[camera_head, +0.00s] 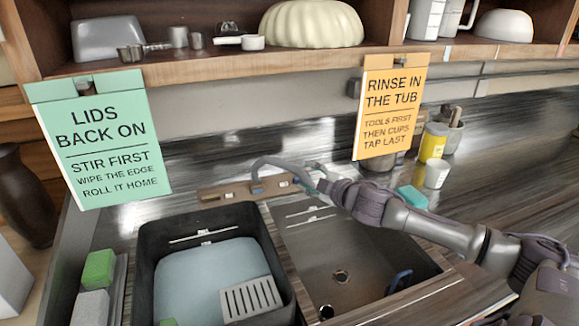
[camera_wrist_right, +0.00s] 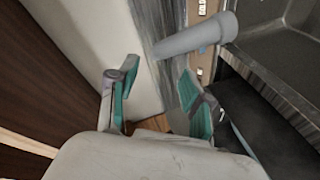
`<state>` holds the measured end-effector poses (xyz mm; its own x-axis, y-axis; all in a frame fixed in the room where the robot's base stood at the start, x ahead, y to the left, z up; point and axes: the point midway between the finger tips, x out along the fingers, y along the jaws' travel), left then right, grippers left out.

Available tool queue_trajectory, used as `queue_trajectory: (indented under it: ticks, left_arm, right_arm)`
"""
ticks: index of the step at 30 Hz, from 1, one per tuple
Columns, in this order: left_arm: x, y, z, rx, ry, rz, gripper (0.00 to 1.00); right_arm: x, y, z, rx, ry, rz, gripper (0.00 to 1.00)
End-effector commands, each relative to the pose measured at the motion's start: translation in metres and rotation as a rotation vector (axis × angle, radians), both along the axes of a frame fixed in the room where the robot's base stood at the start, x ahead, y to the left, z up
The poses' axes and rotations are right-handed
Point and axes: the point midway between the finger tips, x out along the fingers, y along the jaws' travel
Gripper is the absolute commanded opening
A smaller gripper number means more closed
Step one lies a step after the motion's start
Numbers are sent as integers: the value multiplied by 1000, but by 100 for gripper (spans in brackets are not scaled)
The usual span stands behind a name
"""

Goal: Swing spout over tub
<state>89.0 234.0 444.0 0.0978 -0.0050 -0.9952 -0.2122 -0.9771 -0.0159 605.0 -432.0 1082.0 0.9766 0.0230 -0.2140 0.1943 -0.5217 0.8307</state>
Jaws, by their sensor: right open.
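The grey spout (camera_head: 278,162) arcs up from a wooden-coloured tap plate (camera_head: 222,190) behind the sink, its far part running right toward my right gripper (camera_head: 314,180). The black tub (camera_head: 150,236), holding pale blue water (camera_head: 195,270), stands in the left bay. The spout (camera_wrist_right: 195,38) shows there as a grey tube just beyond the right-hand finger. Whether they touch is unclear.
A green sign (camera_head: 105,140) and an orange sign (camera_head: 390,108) hang from the shelf (camera_head: 200,68) above. A yellow jar (camera_head: 433,142), a white cup (camera_head: 437,173) and a teal block (camera_head: 412,197) stand right of the sink. Green and grey sponges (camera_head: 98,268) sit left of the tub.

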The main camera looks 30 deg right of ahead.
Motion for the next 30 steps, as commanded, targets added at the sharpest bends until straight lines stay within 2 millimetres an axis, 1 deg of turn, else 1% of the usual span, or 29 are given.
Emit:
queue_trajectory:
  ticks: [1, 2, 9, 12, 15, 21, 29, 30]
  left_arm:
    - [0, 0, 5, 0, 0, 0, 40]
    - [0, 0, 7, 0, 0, 0, 40]
    - [-2, 0, 21, 1, 3, 0, 40]
    - [-3, 0, 25, 1, 5, 0, 40]
    - [-3, 1, 27, 1, 6, 0, 40]
    - [-3, 1, 29, 1, 6, 0, 40]
    - [-4, 1, 29, 2, 7, -1, 40]
    - [-4, 1, 29, 2, 7, -1, 40]
  right_arm:
    - [9, 1, 4, 4, -5, 0, 50]
    - [13, 2, 3, 3, -6, 3, 50]
    - [55, 3, -6, 4, -3, 1, 50]
    - [70, 4, -11, 2, -2, 3, 50]
    - [81, 4, -15, 1, -2, 2, 50]
    - [91, 4, -18, 0, -1, 4, 50]
    - [91, 4, -19, -1, 0, 4, 50]
    - [91, 4, -19, -1, 0, 4, 43]
